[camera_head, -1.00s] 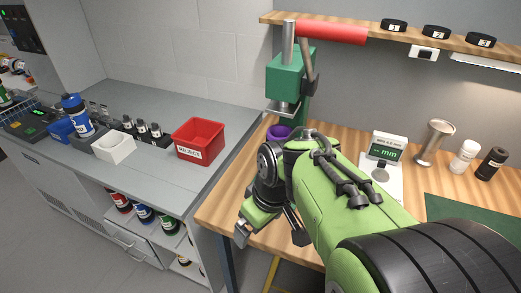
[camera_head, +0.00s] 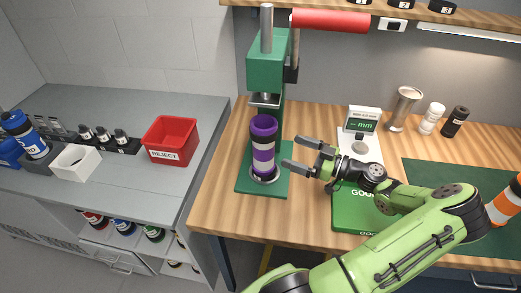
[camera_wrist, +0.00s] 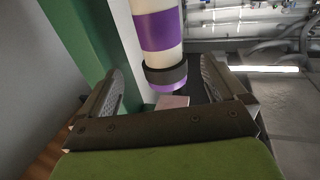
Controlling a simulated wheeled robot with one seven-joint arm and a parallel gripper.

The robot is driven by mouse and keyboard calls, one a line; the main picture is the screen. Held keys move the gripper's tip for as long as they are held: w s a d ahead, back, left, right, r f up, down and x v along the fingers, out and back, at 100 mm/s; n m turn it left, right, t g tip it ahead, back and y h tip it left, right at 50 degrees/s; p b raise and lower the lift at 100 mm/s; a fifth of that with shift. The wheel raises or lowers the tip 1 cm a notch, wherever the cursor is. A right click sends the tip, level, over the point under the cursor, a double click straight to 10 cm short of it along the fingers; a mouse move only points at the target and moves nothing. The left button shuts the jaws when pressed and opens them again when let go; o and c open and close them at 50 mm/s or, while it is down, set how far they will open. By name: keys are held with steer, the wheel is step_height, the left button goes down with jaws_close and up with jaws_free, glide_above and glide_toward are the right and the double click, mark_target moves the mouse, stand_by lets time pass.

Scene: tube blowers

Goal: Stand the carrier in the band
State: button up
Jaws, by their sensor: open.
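The carrier (camera_head: 263,158) is a purple and white striped cylinder with a purple top. It stands upright under the green press (camera_head: 268,65), its foot at a silver ring on the press's green base (camera_head: 250,183). My gripper (camera_head: 297,154) is open and empty, just right of the carrier, fingers pointing towards it and apart from it. In the wrist view the carrier (camera_wrist: 158,30) shows ahead, roughly between the open fingers of my gripper (camera_wrist: 163,82), with a dark ring near its end. I cannot tell which part is the band.
A green board (camera_head: 350,215) with partly hidden lettering lies below my wrist. A gauge with an "mm" display (camera_head: 361,122) stands behind it. A metal cup (camera_head: 404,108) and two bottles are at back right. A red REJECT bin (camera_head: 170,140) is on the grey counter. An orange-white cylinder (camera_head: 507,203) is at the right edge.

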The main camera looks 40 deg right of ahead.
mark_target(258, 141)
steer(key=x, duration=1.3)
steer(key=shift+f+p, duration=0.2)
steer(key=shift+p, duration=0.15)
steer(key=shift+s, duration=0.2)
steer(key=shift+c, duration=0.3)
